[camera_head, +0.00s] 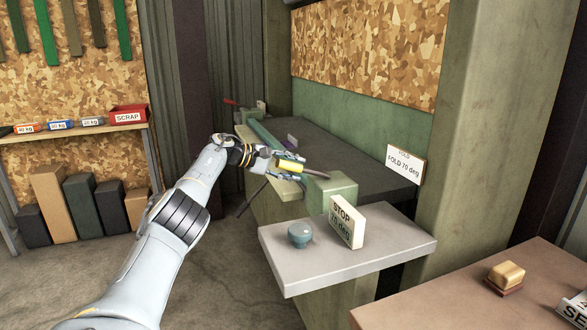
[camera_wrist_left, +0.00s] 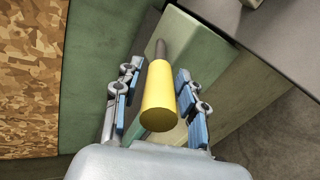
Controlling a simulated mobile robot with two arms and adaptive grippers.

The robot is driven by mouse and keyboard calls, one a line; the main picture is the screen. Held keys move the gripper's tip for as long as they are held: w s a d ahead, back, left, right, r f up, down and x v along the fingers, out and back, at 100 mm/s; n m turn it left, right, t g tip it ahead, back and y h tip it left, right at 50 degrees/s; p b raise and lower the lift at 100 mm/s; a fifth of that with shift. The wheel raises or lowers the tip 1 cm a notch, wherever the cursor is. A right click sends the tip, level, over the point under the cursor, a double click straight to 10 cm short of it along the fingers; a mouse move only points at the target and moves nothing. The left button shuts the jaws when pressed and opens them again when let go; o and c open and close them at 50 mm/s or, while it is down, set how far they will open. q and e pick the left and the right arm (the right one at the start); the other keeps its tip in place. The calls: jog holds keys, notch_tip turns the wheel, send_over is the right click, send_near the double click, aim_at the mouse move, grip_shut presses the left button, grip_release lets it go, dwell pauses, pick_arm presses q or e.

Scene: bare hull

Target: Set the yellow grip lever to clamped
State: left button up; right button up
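The yellow grip lever (camera_head: 291,164) sticks out from the green block at the near end of the dark bench. In the left wrist view the yellow grip (camera_wrist_left: 160,92) points towards the camera, on a dark rod that meets the green block (camera_wrist_left: 187,55). My left gripper (camera_head: 288,167) is at the lever. Its blue-padded fingers (camera_wrist_left: 156,100) stand apart on either side of the yellow grip, with a gap visible on the left side. The right-hand pads are very close to the grip; contact cannot be told. My right gripper is not in view.
A grey shelf (camera_head: 350,255) in front holds a teal knob (camera_head: 300,235) and a "STOP 70 deg" sign (camera_head: 346,222). A brown table (camera_head: 450,300) with a yellow block (camera_head: 506,275) is at lower right.

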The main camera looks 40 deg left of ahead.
pick_arm(q)
jog(key=shift+s+a+r, duration=0.15)
jog(key=shift+s+a, duration=0.15)
jog(key=shift+s, duration=0.15)
jog(key=v, duration=1)
jog(key=shift+s+a+r, duration=0.2)
jog(key=shift+s, duration=0.15)
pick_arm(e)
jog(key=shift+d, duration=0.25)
